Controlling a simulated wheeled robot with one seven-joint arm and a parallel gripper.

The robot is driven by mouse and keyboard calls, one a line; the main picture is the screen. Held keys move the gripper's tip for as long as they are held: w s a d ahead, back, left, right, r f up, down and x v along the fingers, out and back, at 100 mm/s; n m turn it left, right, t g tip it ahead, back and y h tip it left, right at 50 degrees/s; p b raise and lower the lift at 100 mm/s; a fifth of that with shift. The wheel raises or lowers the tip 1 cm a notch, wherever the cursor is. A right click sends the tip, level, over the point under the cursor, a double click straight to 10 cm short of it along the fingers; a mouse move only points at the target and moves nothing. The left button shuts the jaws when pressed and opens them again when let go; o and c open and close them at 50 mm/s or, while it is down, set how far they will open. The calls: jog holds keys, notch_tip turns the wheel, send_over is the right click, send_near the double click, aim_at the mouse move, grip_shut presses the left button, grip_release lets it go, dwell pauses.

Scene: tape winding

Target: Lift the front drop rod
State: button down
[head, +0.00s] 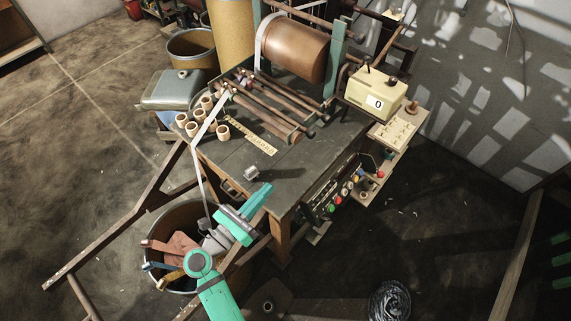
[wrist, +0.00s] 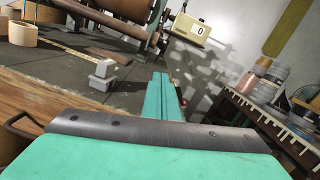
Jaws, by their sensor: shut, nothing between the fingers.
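Several brown rods (head: 268,102) lie side by side at a slant across the table in front of the copper-coloured drum (head: 293,52). I cannot tell which of them is the front drop rod. The drum also shows at the top of the wrist view (wrist: 118,10). My teal gripper (head: 264,190) is at the table's near edge, well short of the rods. In the wrist view its fingers (wrist: 168,85) are together and empty, pointing over the tabletop.
A small grey metal block (head: 260,174) sits on the table (head: 300,165) by my gripper. A measuring strip (head: 250,139) and several wooden rings (head: 222,132) lie beyond. A cream counter box (head: 377,92) reads 0. A bin (head: 172,220) stands below my gripper.

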jog(key=x, duration=1.9)
jog(key=shift+s, duration=0.1)
jog(key=shift+w+d+r, duration=0.1)
jog(key=shift+w, duration=0.1)
